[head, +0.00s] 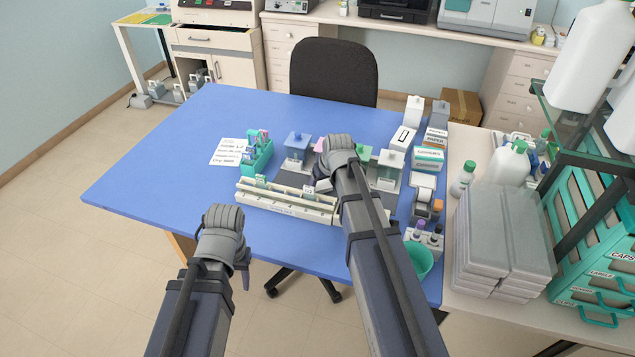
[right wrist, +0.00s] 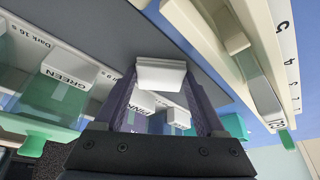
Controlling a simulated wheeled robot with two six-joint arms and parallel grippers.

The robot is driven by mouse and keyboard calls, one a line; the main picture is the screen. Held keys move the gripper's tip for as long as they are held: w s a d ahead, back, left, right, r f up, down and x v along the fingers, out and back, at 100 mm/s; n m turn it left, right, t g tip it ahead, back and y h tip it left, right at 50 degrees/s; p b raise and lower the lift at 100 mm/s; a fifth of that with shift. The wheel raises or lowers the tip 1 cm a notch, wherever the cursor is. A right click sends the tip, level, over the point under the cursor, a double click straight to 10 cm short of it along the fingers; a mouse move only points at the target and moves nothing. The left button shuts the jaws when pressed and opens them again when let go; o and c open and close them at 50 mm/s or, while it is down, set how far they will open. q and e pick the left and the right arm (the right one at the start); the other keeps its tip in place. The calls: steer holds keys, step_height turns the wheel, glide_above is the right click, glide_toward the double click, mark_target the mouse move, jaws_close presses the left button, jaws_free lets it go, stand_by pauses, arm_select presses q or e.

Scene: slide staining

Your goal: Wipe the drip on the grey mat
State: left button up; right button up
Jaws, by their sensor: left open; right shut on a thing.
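The grey mat (head: 291,178) lies under a row of staining jars on the blue table; it also fills the upper part of the right wrist view (right wrist: 120,32). My right gripper (head: 323,184) is over the mat between the jars and the white rack. In the right wrist view my right gripper (right wrist: 164,100) is shut on a small white block-like wipe (right wrist: 160,76), close to the mat; I cannot tell whether it touches. I cannot make out the drip. My left gripper (head: 241,262) is open and empty off the table's front edge.
A white slide rack (head: 285,207) stands in front of the mat. The table's left side is clear.

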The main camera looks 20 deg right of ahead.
mark_target(302, 183)
steer(key=shift+s+d+f, duration=0.1)
steer(key=shift+s+d, duration=0.5)
steer(key=shift+d, duration=0.2)
steer(key=shift+w+a, duration=0.65)
steer(key=shift+a, duration=0.2)
steer(key=shift+w+a, duration=0.6)
steer(key=shift+a, duration=0.25)
steer(key=shift+w+a, duration=0.6)
steer(key=shift+a, duration=0.25)
steer(key=shift+w+a, duration=0.55)
steer(key=shift+a, duration=0.25)
